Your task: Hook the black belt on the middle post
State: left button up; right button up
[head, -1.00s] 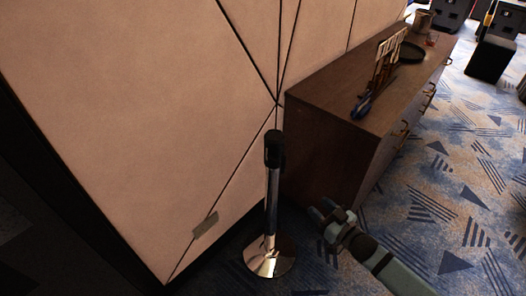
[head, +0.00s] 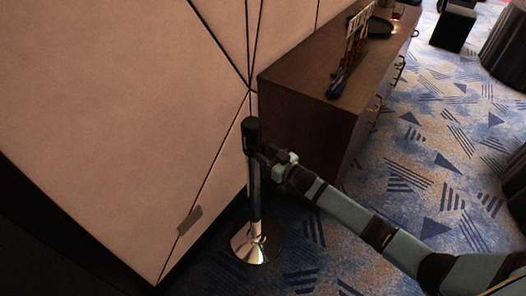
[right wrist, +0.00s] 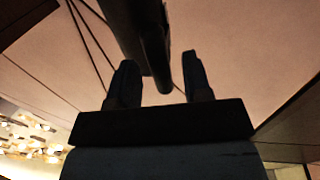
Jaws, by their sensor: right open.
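A post (head: 254,195) with a black head (head: 251,135) and a round polished base stands upright near the wall in the head view. My right gripper (head: 267,158) is just right of the post, a little below its head. In the right wrist view the gripper (right wrist: 159,62) is open. A dark cylindrical part of the post (right wrist: 139,30) comes down from the top and reaches toward the gap between the fingers. I cannot tell whether they touch it. No loose belt can be made out, and no second post shows. My left gripper is not in view.
A panelled wall (head: 120,130) stands behind and left of the post. A dark wooden cabinet (head: 300,125) stands close behind my right gripper, with a rack (head: 352,45) and a dark tray (head: 378,28) on top. Patterned carpet (head: 440,150) is open to the right.

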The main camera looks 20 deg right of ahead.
jog(key=shift+x, duration=0.9)
jog(key=shift+c, duration=0.3)
grip_shut()
